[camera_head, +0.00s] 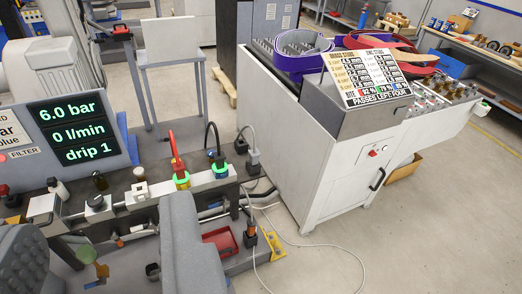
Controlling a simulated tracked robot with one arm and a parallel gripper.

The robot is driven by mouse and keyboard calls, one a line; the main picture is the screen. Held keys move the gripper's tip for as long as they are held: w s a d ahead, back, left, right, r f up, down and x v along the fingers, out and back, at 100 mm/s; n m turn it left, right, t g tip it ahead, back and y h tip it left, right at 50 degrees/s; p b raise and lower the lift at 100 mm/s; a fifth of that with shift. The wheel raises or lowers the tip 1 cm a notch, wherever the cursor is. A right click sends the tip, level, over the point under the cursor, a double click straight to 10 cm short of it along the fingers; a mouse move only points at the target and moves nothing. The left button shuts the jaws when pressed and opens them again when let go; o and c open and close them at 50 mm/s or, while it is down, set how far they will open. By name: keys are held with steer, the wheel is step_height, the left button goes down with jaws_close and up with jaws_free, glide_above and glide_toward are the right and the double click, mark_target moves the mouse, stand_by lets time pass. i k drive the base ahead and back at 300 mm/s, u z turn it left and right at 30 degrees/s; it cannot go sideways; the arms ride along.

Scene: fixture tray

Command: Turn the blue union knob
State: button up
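A blue union knob (219,163) with a glowing green ring sits on the right end of the grey bench rail. A black hose rises from it. Left of it is a yellow-and-red union (180,177), also with a green ring and a red hose. A display (78,125) reads 6.0 bar, 0 l/min, drip 1. My gripper (105,262) shows as two grey fingers at the bottom left, the left one ridged. They are wide apart, with bench parts visible below between them. It is below and left of the blue knob, apart from it.
Several small fittings and a white block (140,190) line the rail left of the unions. A red tray (220,242) lies below. A white cabinet (305,150) with a sign and coloured belts stands right. The floor at the lower right is clear except for a thin cable.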

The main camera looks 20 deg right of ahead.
mark_target(210, 152)
steer(key=z, duration=0.25)
steer(key=i, duration=1.65)
steer(key=u, duration=0.05)
